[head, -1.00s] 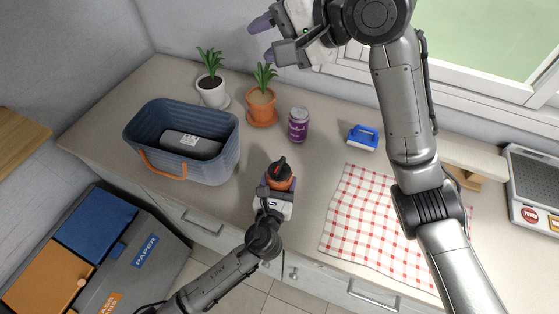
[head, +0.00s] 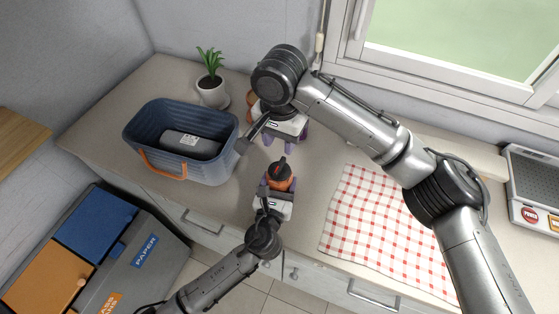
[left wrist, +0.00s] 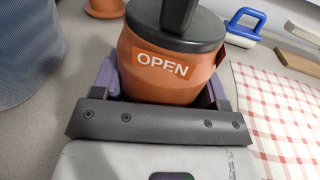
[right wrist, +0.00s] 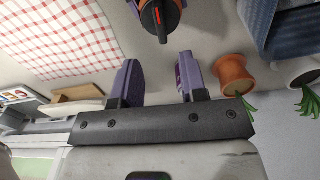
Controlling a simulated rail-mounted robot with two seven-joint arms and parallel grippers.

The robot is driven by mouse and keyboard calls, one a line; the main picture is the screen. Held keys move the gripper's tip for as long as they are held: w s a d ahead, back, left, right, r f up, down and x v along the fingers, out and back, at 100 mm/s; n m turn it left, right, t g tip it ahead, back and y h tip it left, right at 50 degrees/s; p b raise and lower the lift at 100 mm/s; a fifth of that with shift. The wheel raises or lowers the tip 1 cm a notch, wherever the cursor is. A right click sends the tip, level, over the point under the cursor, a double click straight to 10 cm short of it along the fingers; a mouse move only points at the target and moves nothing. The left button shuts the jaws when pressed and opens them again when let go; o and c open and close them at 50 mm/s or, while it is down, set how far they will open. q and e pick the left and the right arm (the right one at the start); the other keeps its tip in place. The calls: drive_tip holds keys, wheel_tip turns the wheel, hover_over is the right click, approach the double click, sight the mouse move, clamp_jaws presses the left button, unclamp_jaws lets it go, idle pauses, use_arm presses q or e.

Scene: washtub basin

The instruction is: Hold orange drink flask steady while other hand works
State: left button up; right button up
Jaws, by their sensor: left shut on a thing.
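The orange drink flask (head: 280,176) stands upright near the counter's front edge, with a dark lid and a red mark on top. My left gripper (head: 278,186) is shut around its body. In the left wrist view the flask (left wrist: 165,75) sits between the two purple fingers, with an "OPEN" label facing the camera. My right gripper (head: 285,139) is just behind the flask, apart from it, fingers spread. In the right wrist view its fingers (right wrist: 155,80) are open with bare counter between them, and the flask lid (right wrist: 160,15) is beyond them.
A blue basket (head: 225,160) holding a grey object (head: 190,143) stands left. A white-potted plant (head: 212,92) is behind it; a terracotta pot (right wrist: 235,75) is beside my right gripper. A checked cloth (head: 365,210) lies right. A blue-handled brush (left wrist: 243,25) is behind the flask.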

sight(279, 165)
wheel_tip(279, 165, down, 8)
drive_tip(key=shift+f, duration=0.25)
idle(0.4)
clamp_jaws()
